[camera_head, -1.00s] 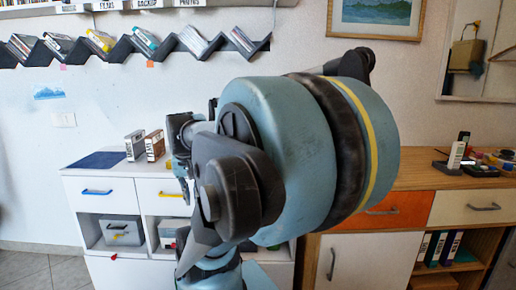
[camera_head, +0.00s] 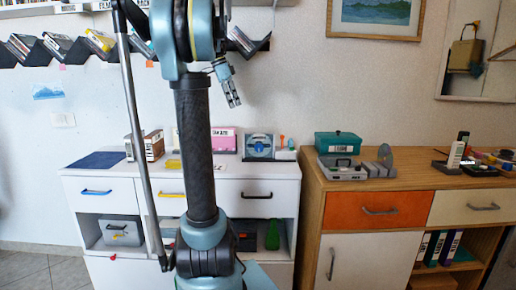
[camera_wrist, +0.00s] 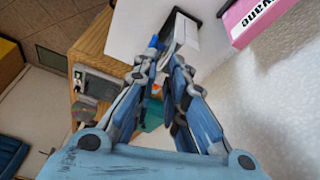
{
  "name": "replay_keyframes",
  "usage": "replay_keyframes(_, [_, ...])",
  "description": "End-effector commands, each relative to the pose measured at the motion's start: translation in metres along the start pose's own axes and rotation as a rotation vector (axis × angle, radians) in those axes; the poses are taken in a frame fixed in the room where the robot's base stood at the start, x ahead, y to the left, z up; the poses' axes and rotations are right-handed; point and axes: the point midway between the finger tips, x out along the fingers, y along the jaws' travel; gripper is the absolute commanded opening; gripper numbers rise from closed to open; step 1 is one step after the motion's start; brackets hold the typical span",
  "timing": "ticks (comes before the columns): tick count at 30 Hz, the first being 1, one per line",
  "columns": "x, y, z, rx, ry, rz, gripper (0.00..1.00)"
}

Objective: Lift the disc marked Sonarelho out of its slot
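A dark zigzag wall shelf (camera_head: 12,58) holds several tilted disc cases in its slots at upper left. A yellow case (camera_head: 100,41) and a grey case (camera_head: 58,43) show left of my arm, and another case (camera_head: 243,41) sits in the right-end slot. My arm hides the slots between. I cannot read the name Sonarelho on any of them. My gripper (camera_head: 234,100) hangs below the shelf's right end, pointing down, apart from the cases. In the wrist view my gripper (camera_wrist: 164,64) has its fingertips apart, with nothing visible held between them.
A white cabinet (camera_head: 270,185) carries a pink lettered box (camera_head: 222,140) and a blue-fronted item (camera_head: 259,146). A wooden cabinet (camera_head: 312,215) at right bears a teal box (camera_head: 338,143) and a grey device (camera_head: 341,170). A framed picture (camera_head: 375,18) hangs at upper right.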

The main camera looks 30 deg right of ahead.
Motion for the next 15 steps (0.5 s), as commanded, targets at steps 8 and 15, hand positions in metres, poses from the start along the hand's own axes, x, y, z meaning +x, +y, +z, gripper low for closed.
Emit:
replay_keyframes(8, [-0.009, -0.03, -0.049, 0.222, 0.039, 0.044, 0.12])
replay_keyframes(15, [0.012, -0.031, -0.055, 0.25, 0.043, 0.048, 0.12])
